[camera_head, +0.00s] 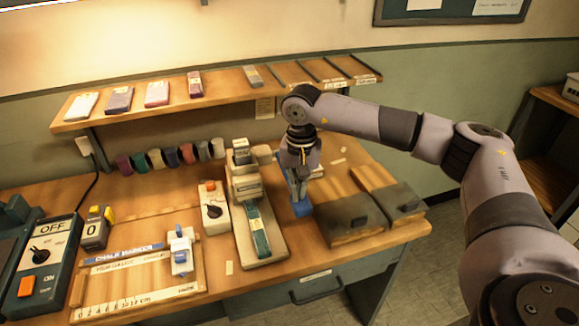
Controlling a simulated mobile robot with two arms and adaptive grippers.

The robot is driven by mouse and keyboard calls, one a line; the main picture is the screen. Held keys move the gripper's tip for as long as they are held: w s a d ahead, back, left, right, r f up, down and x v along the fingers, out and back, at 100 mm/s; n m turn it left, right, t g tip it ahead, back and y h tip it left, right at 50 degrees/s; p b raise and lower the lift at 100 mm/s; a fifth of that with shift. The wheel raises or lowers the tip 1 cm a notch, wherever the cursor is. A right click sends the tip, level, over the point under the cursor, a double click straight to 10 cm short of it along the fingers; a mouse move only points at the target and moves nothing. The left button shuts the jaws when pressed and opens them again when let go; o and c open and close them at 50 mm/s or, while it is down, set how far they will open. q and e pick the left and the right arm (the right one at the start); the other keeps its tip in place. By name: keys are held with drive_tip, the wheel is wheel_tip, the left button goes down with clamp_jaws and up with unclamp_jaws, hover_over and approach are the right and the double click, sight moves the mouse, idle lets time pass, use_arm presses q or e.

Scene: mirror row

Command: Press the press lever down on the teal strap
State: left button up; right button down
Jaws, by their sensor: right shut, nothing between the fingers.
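The press (245,180) is a beige machine on a pale base plate at the middle of the bench. The teal strap (260,232) lies lengthwise on the plate, its far end close to the press head. I cannot clearly make out the press lever. My right gripper (301,192) points down just right of the press, shut and empty. A small blue piece (302,208) shows right at its fingertips; I cannot tell whether they touch. My left gripper is not in view.
A control box with a dial (214,208) stands just left of the press. Dark-topped boxes (345,215) sit to the right. A ruler board (130,285) lies front left. A shelf (220,92) with several small packs runs above the bench.

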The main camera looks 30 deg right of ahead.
drive_tip(key=shift+f, duration=0.5)
drive_tip(key=shift+r, duration=0.1)
wheel_tip(320, 180, up, 5)
drive_tip(key=p, duration=0.3)
wheel_tip(320, 180, up, 10)
drive_tip(key=p, duration=0.6)
idle(0.3)
